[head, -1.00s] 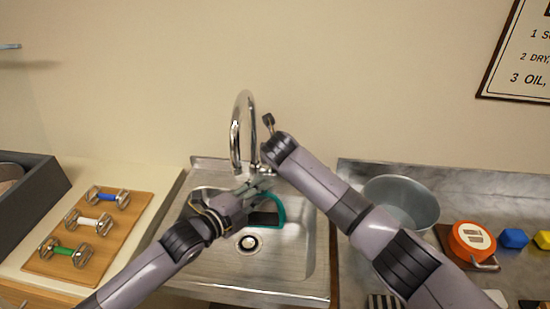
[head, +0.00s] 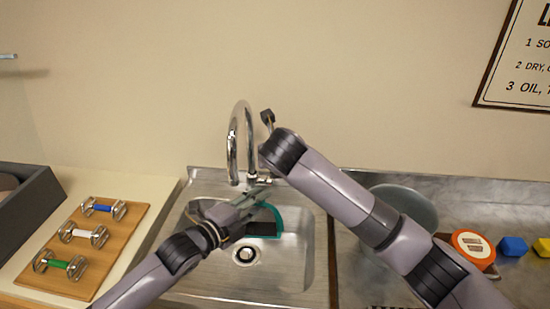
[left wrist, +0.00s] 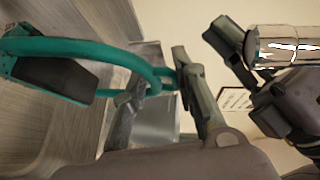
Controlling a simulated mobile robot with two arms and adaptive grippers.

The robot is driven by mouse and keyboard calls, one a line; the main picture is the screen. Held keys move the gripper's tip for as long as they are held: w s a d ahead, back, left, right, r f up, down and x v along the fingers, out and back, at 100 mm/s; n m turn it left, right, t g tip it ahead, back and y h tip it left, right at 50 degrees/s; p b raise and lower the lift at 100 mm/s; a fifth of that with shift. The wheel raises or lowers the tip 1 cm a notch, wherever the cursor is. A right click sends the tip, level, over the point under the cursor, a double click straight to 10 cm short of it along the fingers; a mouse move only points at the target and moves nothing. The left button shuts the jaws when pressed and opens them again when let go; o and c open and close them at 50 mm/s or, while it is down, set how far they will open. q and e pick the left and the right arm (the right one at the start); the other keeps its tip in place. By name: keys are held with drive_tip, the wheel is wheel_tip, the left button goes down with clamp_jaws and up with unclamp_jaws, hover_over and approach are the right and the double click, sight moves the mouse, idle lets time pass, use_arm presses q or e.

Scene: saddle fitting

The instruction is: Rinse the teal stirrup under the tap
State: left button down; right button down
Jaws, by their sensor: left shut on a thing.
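The teal stirrup (head: 279,217) is a teal loop with a black tread. It hangs over the steel sink, near the chrome tap (head: 232,150). My left gripper (head: 262,192) is shut on the loop's upper part. In the left wrist view the stirrup (left wrist: 85,48) lies to the left of the left gripper's fingers (left wrist: 160,95). My right arm reaches to the tap's right side. Its gripper (left wrist: 229,38) shows partly in the left wrist view, with a finger beside a chrome cylinder. Its jaw opening is hidden. No water stream is visible.
The sink (head: 300,262) has a drain below the stirrup. A grey metal bowl (head: 410,203) stands right of the sink, partly behind my right arm. An orange round tin (head: 472,246) and blue (head: 513,246) and yellow blocks sit farther right. A wooden board (head: 95,270) with several coloured bits lies left.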

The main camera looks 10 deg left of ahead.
use_arm(q)
drive_tip(key=s+d+p, duration=0.2)
drive_tip(key=s+d, duration=0.3)
drive_tip(key=d, duration=0.1)
drive_tip(key=shift+s+p, duration=0.15)
drive_tip(key=shift+p, duration=0.2)
idle(0.6)
drive_tip(key=shift+d+r, duration=0.1)
drive_tip(key=shift+r, duration=0.05)
idle(1.0)
drive_tip(key=s+d+r+p, duration=0.3)
drive_tip(key=p, duration=0.2)
drive_tip(key=shift+d+r, duration=0.4)
idle(1.0)
